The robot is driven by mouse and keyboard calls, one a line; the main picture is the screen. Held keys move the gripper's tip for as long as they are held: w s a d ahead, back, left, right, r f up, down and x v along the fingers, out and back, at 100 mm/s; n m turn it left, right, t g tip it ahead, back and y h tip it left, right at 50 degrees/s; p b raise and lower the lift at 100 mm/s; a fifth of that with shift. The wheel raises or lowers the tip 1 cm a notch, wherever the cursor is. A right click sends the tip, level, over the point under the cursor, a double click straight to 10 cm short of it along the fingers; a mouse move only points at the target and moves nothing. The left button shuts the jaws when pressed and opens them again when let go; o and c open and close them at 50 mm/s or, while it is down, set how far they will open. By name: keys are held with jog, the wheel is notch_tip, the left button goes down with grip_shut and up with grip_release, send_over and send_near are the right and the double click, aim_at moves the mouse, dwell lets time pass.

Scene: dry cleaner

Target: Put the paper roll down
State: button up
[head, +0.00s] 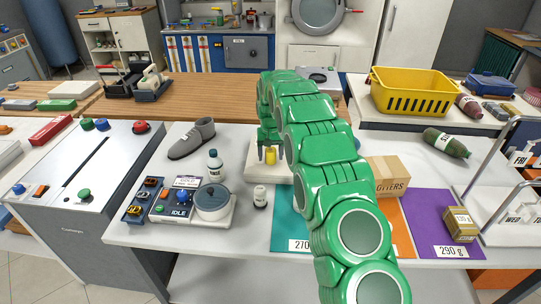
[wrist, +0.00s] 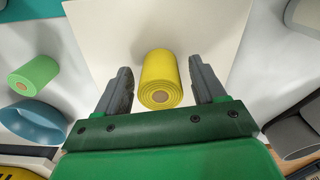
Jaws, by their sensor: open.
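The roll appears to rest on a cream square plate (wrist: 95,22). My green arm hides the right part of the plate there.
A green roll (wrist: 36,74) and a blue ring (wrist: 35,122) lie left in the wrist view. A cardboard box (head: 388,174) stands right.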

aim_at(271, 150)
notch_tip(271, 150, up, 11)
jog(key=shift+f, duration=0.2)
jog(key=shift+r, duration=0.55)
jog(key=s+d+r, duration=0.4)
jog(key=s+d, duration=0.1)
jog(key=s, duration=0.3)
jog(key=s+d+r+m, duration=0.1)
jog(key=s+d+r, duration=0.4)
jog(key=s, duration=0.3)
jog(key=s+d+r, duration=0.4)
jog(key=s+d, duration=0.1)
jog(key=s, duration=0.3)
jog(key=s+d+f, duration=0.1)
jog(key=s+d, duration=0.1)
jog(key=s, duration=0.9)
jog(key=s+d+f+g, duration=0.1)
jog(key=s+d, duration=0.1)
jog(key=s, duration=1)
jog(key=s+d+f, duration=0.2)
jog(key=s+d, duration=0.1)
jog(key=s, duration=0.9)
jog(key=shift+m+g, duration=0.4)
